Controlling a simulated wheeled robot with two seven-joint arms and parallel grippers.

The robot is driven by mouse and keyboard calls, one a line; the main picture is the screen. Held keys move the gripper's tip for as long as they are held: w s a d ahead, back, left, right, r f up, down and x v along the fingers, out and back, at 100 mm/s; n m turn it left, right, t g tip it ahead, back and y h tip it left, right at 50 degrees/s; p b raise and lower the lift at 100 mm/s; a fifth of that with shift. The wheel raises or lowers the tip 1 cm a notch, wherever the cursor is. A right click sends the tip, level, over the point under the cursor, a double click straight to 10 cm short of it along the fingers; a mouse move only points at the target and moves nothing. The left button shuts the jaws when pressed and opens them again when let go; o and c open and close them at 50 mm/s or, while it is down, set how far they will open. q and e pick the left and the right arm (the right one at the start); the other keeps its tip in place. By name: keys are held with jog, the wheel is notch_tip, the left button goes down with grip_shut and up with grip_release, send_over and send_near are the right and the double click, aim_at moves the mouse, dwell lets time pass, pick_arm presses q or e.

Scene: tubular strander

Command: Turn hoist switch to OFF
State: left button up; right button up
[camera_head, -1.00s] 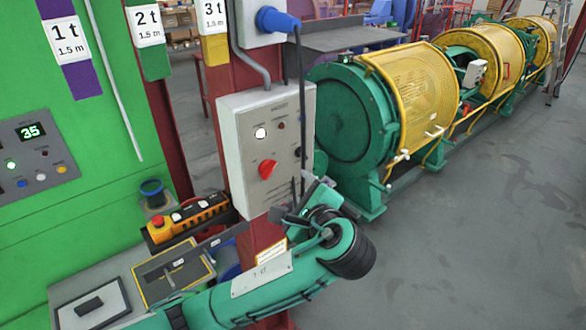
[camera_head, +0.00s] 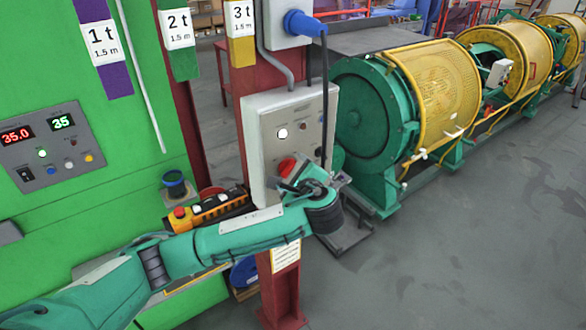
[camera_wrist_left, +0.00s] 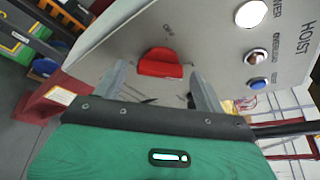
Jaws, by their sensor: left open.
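The hoist switch is a red rotary knob (camera_head: 287,167) low on a grey control box (camera_head: 258,125), partly hidden by my left gripper in the head view. In the left wrist view, the knob (camera_wrist_left: 160,63) sits between my two finger ends, with a small label above it that looks like OFF. The box face there carries the word HOIST. My left gripper (camera_head: 302,182) is open, its fingers (camera_wrist_left: 158,76) spread on either side of the knob. I cannot tell whether they touch it. My right gripper does not show.
A lit white lamp (camera_head: 282,133) is above the knob. A black cable (camera_head: 325,85) hangs from a blue plug down the box's right side. A yellow pendant control (camera_head: 210,208) lies left of the red post. Grey floor is open at right.

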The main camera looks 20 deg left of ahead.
pick_arm(q)
jog(key=shift+f, duration=0.1)
jog(key=shift+c, duration=1.3)
jog(key=c, duration=0.7)
jog(key=shift+f+b, duration=0.1)
jog(key=shift+b, duration=0.25)
pick_arm(e)
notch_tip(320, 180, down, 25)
jog(key=b, duration=2.4)
pick_arm(q)
jog(key=shift+f+n+t+y+b, duration=0.1)
jog(key=shift+n+t+y+b, duration=0.7)
jog(key=shift+n, duration=2.1)
jog(key=shift+f+n+t+y+b, duration=0.15)
jog(key=shift+n+t+y+b, duration=0.6)
jog(key=shift+n, duration=2.15)
jog(key=shift+f+n+t+y+b, duration=0.1)
jog(key=shift+n+t+y+b, duration=0.7)
jog(key=shift+n, duration=2.1)
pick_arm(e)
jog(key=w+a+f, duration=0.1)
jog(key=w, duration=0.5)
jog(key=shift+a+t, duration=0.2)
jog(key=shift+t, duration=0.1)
pick_arm(q)
jog(key=shift+t+h, duration=0.25)
jog(key=shift+h, duration=0.2)
